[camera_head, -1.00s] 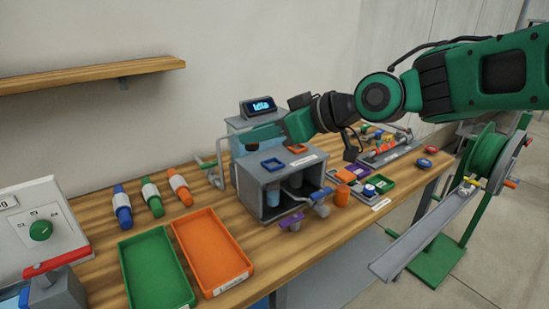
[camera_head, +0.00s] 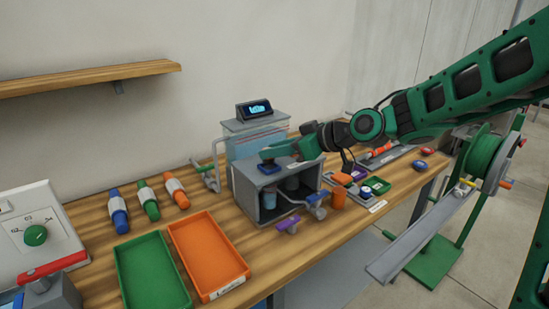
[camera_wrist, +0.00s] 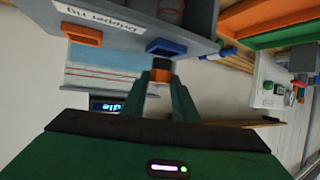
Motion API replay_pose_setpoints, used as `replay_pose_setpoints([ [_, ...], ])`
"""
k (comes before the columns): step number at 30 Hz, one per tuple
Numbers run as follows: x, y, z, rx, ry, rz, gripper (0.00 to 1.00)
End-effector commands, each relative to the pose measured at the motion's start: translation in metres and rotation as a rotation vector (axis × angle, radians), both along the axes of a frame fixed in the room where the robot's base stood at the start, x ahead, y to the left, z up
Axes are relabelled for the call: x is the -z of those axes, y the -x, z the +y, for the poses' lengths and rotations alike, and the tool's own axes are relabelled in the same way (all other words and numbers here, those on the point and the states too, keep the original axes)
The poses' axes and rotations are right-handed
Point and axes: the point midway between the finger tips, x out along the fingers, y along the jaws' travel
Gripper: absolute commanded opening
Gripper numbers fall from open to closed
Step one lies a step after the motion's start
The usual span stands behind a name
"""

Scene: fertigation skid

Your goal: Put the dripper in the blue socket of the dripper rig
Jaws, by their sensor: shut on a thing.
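The dripper rig (camera_head: 243,205) is a grey open-fronted box on the bench, with a blue socket (camera_head: 268,168) on its top. In the wrist view the blue socket (camera_wrist: 167,47) and an orange socket (camera_wrist: 82,34) sit on the labelled top. My gripper (camera_head: 268,153) is low over the blue socket. In the wrist view my gripper (camera_wrist: 160,84) is shut on the dripper (camera_wrist: 160,66), a small piece with a dark end and an orange band. The dripper's dark end is close to the blue socket; I cannot tell whether they touch.
A clear tank with a small display (camera_head: 256,110) stands behind the rig. Green (camera_head: 155,275) and orange (camera_head: 208,255) trays lie to the left, with several coloured bottles (camera_head: 148,200) behind them. An orange cup (camera_head: 338,197) and small coloured sockets are to the right.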

Motion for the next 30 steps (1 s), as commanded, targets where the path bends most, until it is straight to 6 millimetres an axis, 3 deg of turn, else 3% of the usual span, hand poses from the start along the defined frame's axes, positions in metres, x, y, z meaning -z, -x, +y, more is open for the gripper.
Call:
replay_pose_setpoints([
  [4,0.019,0.001,0.000,0.000,0.000,0.004,0.06],
  [14,0.022,0.000,0.000,0.000,0.000,0.000,0.06],
  [15,0.023,0.000,0.000,0.000,0.000,0.000,0.29],
  [17,0.022,0.000,0.000,0.000,0.000,0.000,0.43],
  [30,0.017,0.003,-0.005,0.002,0.001,0.000,0.45],
])
